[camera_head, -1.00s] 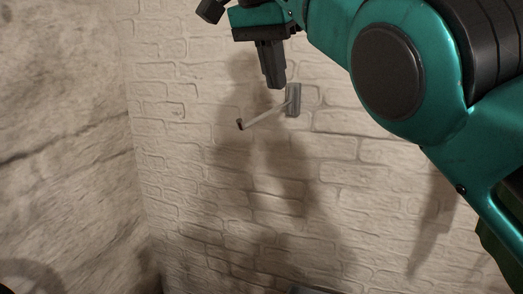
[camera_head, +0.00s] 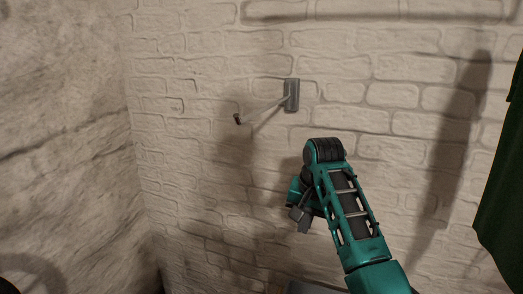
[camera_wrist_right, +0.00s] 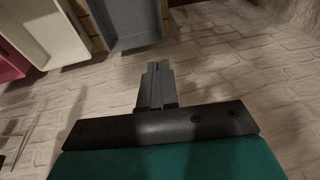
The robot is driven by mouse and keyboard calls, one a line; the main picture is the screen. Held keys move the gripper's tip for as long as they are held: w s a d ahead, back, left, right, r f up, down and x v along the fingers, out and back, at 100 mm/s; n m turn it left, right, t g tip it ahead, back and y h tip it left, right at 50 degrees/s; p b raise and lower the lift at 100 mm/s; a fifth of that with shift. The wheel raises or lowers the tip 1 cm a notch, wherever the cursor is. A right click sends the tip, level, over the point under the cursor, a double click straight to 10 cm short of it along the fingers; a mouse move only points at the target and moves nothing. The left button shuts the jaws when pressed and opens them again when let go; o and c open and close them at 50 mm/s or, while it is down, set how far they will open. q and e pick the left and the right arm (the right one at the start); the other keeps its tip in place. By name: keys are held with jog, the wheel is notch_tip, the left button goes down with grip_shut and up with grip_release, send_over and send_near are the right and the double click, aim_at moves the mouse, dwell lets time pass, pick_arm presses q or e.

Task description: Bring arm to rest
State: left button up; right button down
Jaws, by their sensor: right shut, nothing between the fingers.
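My right arm comes in from the lower right of the head view, and its teal and black forearm slants up in front of the brick wall. My right gripper (camera_head: 299,218) hangs low beside the forearm, below the wall hook, and is small and partly hidden there. In the right wrist view the right gripper (camera_wrist_right: 157,75) has its two dark fingers together with nothing between them. My left gripper is not in view.
A grey hook with a thin rod (camera_head: 291,96) sticks out of the white brick wall. A dark green cloth (camera_head: 503,180) hangs at the right edge. The right wrist view shows a grey bin (camera_wrist_right: 128,22), a white bin (camera_wrist_right: 45,30) and a pink one (camera_wrist_right: 10,62).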

jog(key=s+d+f+n, duration=0.1)
jog(key=s+d+f, duration=0.3)
jog(key=s+f, duration=0.45)
jog(key=s+d+f+n, duration=0.1)
jog(key=s+d+f, duration=0.3)
jog(key=s+f, duration=0.45)
jog(key=s+d+n, duration=0.3)
jog(key=s+n, duration=0.1)
jog(key=s, duration=1.6)
jog(key=w+a+f+t+y, duration=0.1)
jog(key=w+a+f+t, duration=0.2)
jog(key=w+f+t, duration=0.4)
jog(key=shift+w+f+t, duration=0.15)
jog(key=shift+f+t, duration=0.25)
jog(key=shift+f, duration=0.35)
